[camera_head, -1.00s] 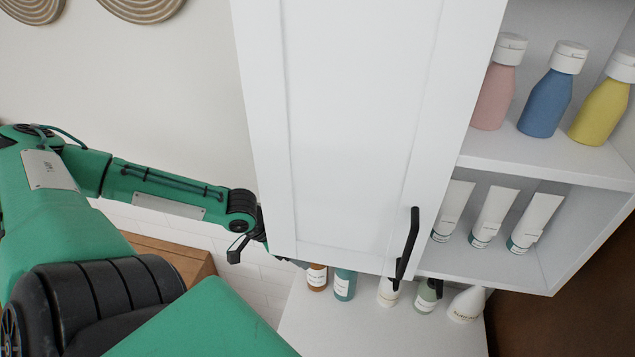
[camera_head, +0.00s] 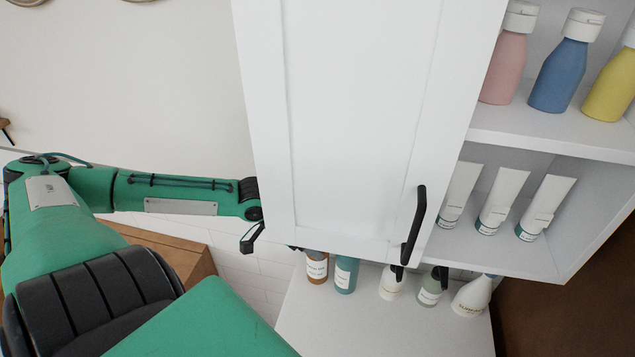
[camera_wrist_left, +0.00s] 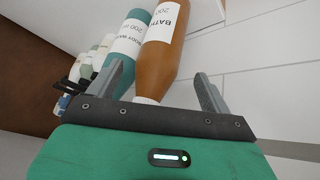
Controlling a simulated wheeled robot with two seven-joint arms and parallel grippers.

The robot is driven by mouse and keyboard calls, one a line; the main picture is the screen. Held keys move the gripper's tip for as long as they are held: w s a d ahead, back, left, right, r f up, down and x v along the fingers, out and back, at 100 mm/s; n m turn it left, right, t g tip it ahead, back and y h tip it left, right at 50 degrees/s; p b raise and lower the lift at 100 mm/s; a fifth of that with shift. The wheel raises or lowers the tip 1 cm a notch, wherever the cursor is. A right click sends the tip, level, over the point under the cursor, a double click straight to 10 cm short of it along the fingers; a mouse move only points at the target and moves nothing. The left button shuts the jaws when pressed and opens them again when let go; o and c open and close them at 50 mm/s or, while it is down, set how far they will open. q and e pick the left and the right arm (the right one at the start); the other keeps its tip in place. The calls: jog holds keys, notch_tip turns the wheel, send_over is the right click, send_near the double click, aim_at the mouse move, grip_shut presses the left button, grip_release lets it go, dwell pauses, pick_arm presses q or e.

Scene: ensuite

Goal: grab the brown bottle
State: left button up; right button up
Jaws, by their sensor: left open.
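The brown bottle (camera_head: 317,270) stands at the left end of a row on the white lower shelf, below the cabinet door, with its top hidden by the door. In the left wrist view the brown bottle (camera_wrist_left: 160,60), with a white label, lies in line with the space between the fingers of my left gripper (camera_wrist_left: 160,75). The gripper is open and not closed on it. I cannot tell whether a finger touches it. My right gripper is in no view.
A teal bottle (camera_head: 345,273) stands close beside the brown one, with several other bottles farther right. The cabinet door (camera_head: 350,120) with a black handle (camera_head: 414,226) hangs above. Pink, blue and yellow bottles and white tubes fill open shelves at right. The shelf front is clear.

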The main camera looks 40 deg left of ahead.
pick_arm(q)
jog(key=shift+x, duration=1.65)
jog(key=shift+d, duration=0.15)
jog(key=shift+c, duration=0.4)
jog(key=shift+r, duration=0.1)
grip_shut()
